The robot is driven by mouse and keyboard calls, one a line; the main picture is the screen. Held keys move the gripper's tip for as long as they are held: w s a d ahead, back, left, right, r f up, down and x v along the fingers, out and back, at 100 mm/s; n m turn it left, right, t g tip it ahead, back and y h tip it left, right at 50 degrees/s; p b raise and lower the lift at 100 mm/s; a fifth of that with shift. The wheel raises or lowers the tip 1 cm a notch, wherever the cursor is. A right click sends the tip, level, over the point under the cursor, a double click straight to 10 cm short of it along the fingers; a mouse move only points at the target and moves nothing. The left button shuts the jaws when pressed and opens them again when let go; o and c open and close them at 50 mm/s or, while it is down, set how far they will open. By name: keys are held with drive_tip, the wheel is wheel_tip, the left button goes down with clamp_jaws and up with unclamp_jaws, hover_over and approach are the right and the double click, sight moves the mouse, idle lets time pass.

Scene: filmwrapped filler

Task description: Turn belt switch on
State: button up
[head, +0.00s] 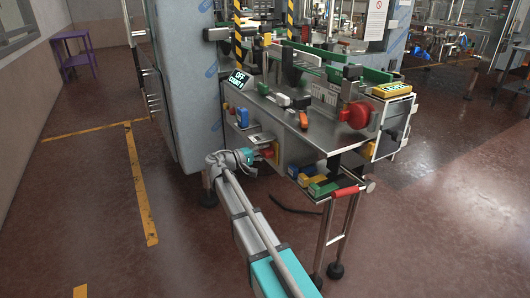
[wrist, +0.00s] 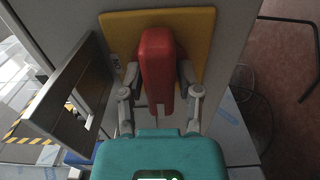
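In the wrist view a red switch handle (wrist: 157,70) stands out from a yellow plate (wrist: 198,28) on a grey panel. My gripper (wrist: 157,76) has one finger on each side of the red handle, close to its sides. Whether the fingers touch it is not clear. In the head view my gripper (head: 252,156) is low at the front left of the machine, beside a small red part (head: 268,153).
Floor to the left is open. A dark plate (wrist: 75,90) is left in the wrist view.

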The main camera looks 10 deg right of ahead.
clamp_jaws()
drive_tip(key=shift+m, duration=0.3)
drive_tip(key=m, duration=0.8)
drive_tip(key=shift+m, duration=0.4)
drive_tip(key=m, duration=0.4)
drive_tip(key=shift+s, duration=0.1)
drive_tip(key=shift+m, duration=2.4)
drive_tip(key=o, duration=0.5)
unclamp_jaws()
